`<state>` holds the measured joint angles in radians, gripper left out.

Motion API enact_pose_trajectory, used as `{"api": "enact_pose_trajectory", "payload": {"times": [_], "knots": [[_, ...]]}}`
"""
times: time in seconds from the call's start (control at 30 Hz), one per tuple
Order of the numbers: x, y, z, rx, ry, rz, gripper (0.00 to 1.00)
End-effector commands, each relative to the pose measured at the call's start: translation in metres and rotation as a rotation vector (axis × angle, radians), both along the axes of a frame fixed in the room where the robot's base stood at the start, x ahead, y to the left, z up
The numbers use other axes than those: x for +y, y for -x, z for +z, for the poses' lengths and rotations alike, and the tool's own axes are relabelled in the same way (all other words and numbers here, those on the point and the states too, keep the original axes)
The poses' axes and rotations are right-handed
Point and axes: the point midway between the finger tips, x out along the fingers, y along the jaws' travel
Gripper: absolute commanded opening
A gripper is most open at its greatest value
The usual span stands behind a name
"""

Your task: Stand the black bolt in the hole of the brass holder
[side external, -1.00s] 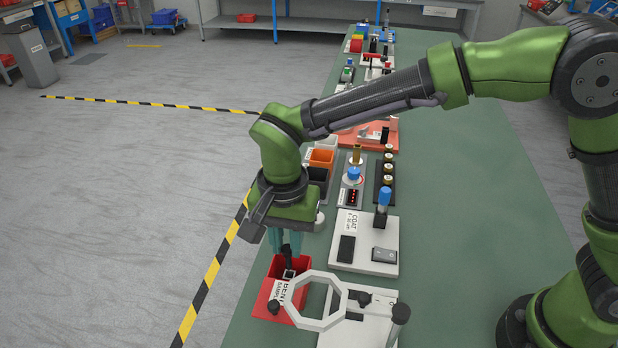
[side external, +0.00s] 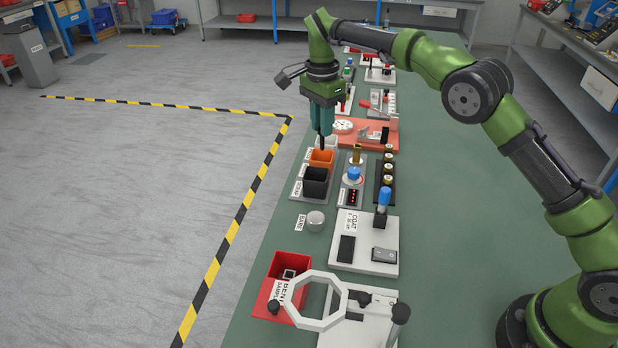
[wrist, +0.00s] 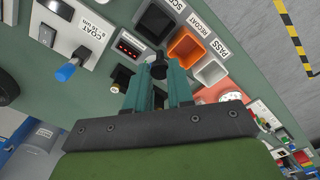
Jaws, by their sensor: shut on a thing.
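My gripper (side external: 322,138) hangs above the row of small bins in the side view, fingers pointing down. It is shut on the black bolt (side external: 322,147), whose dark end shows below the fingertips. In the wrist view the bolt (wrist: 158,70) sticks out between the teal fingers of my gripper (wrist: 159,80). A brass upright piece (side external: 356,151), likely the brass holder, stands behind a blue-topped dial, to the right of my gripper. Its hole cannot be made out. The bolt is apart from it.
Black (side external: 315,183), orange (side external: 321,158) and white (side external: 327,142) bins stand close below my gripper. A black rack (side external: 385,190) with several brass-coloured pieces is further right. A red bin (side external: 268,293), a ring stand (side external: 321,322) and a coat station (side external: 350,257) are nearer the camera.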

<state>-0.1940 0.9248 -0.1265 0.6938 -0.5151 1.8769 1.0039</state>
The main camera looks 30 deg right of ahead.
Motion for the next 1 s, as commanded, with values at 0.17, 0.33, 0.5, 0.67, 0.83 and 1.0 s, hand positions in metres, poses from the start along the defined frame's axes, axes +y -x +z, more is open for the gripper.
{"api": "enact_pose_trajectory", "payload": {"times": [0.17, 0.33, 0.5, 0.67, 0.83, 1.0], "knots": [[-0.079, -0.022, 0.006, -0.01, -0.004, -0.193, 0.0], [-0.122, -0.026, 0.009, -0.018, -0.013, -0.302, 0.0], [-0.138, -0.025, 0.01, -0.021, -0.016, -0.343, 0.0], [-0.139, -0.025, 0.002, -0.018, -0.017, -0.346, 0.0], [-0.138, -0.025, -0.014, -0.018, -0.017, -0.343, 0.0], [-0.138, -0.026, -0.03, -0.019, -0.016, -0.343, 0.0]]}}
